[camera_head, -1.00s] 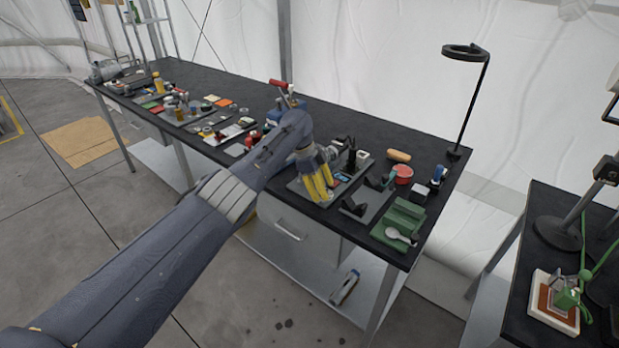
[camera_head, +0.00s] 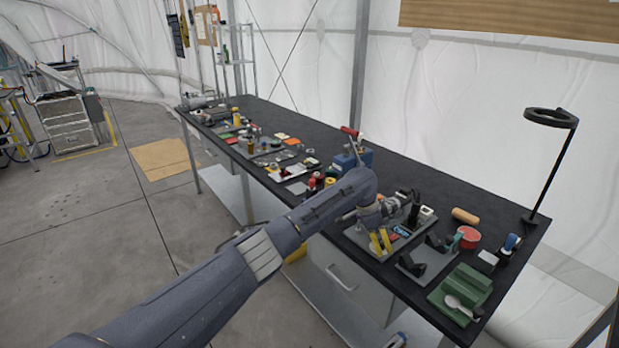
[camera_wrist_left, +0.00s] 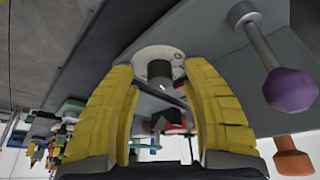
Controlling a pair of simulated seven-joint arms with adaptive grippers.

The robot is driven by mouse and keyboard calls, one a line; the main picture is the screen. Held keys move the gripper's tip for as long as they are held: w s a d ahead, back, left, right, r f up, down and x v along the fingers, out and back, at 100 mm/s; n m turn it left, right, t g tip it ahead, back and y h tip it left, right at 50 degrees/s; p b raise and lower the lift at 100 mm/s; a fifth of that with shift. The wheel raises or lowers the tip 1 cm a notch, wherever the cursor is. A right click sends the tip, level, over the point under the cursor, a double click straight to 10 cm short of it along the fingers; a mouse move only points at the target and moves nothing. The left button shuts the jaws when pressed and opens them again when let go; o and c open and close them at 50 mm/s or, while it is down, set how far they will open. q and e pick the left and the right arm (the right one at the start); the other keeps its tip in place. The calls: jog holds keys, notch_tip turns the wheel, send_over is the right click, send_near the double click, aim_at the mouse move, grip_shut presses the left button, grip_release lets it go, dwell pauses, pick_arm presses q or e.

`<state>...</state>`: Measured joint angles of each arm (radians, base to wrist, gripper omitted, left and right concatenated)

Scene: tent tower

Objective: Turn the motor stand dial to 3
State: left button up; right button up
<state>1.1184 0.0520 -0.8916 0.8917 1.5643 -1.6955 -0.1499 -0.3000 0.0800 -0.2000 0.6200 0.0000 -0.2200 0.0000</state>
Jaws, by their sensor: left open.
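My left gripper (camera_head: 380,241) has yellow fingers and points down over the grey base plate (camera_head: 356,238) of a bench fixture, probably the motor stand. In the left wrist view, the open fingers of the gripper (camera_wrist_left: 158,72) stand on either side of a pale round disc with a dark knob (camera_wrist_left: 160,74), which looks like the dial. A gap shows between the knob and both fingers. I cannot read its marks or setting. A purple knob (camera_wrist_left: 290,90) and an orange knob (camera_wrist_left: 293,158) stand to the right of the fingers. My wrist hides part of the fixture in the head view.
A blue vise (camera_head: 352,160) with a red handle stands behind my forearm. To the right are a black bracket plate (camera_head: 424,262), a red round tin (camera_head: 469,238), a green tray (camera_head: 460,290) and a lamp (camera_head: 552,118).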

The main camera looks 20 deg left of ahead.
pick_arm(q)
jog(key=n+t, duration=0.1)
jog(key=n, duration=0.2)
jog(key=shift+n+y, duration=0.3)
jog(key=n, duration=0.2)
jog(key=n+t+y, duration=0.1)
jog(key=n, duration=0.1)
jog(key=shift+t, duration=0.3)
jog(key=n+y, duration=0.1)
jog(key=n, duration=0.2)
jog(key=n+y, duration=0.1)
jog(key=n, duration=0.2)
jog(key=shift+n+t+y, duration=0.3)
jog(key=shift+t, duration=0.1)
jog(key=shift+n, duration=0.8)
jog(key=shift+r+y, duration=0.25)
jog(key=shift+y, duration=0.15)
jog(key=v, duration=1.7)
jog(key=w+a+f+t, duration=0.1)
jog(key=w+a, duration=0.5)
jog(key=a, duration=0.3)
jog(key=w+a+f+m+t+h, duration=0.1)
jog(key=w+a+t, duration=0.1)
jog(key=w+a, duration=0.3)
jog(key=w+a+f+m+t, duration=0.1)
jog(key=w+a, duration=0.5)
jog(key=a, duration=0.7)
jog(key=shift+w+t+h, duration=0.3)
jog(key=shift+t+h, duration=0.1)
jog(key=shift+t, duration=0.1)
